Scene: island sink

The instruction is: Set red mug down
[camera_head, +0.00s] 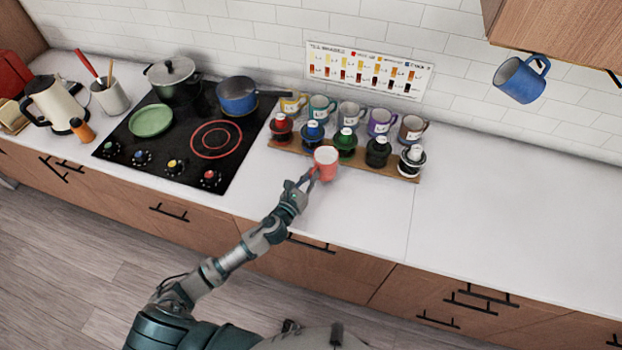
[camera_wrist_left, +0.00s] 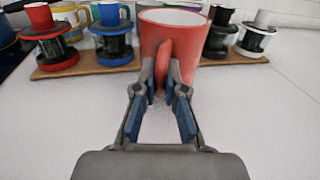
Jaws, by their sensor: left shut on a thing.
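The red mug (camera_head: 326,160) is upright at the front edge of the wooden board in the head view. My left gripper (camera_head: 308,180) is shut on its handle. In the left wrist view the red mug (camera_wrist_left: 190,38) fills the upper middle, and the fingers (camera_wrist_left: 168,90) close on the handle from both sides. The mug's base is close to the white countertop (camera_head: 480,200); I cannot tell whether it touches. The mug hides part of the board behind it. My right gripper is not in view.
The wooden board (camera_head: 400,174) holds several coffee drippers and mugs behind the red mug. The black cooktop (camera_head: 135,173) with pots lies to the left. A blue mug (camera_head: 521,79) hangs under the cabinet at upper right. The counter to the right is clear.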

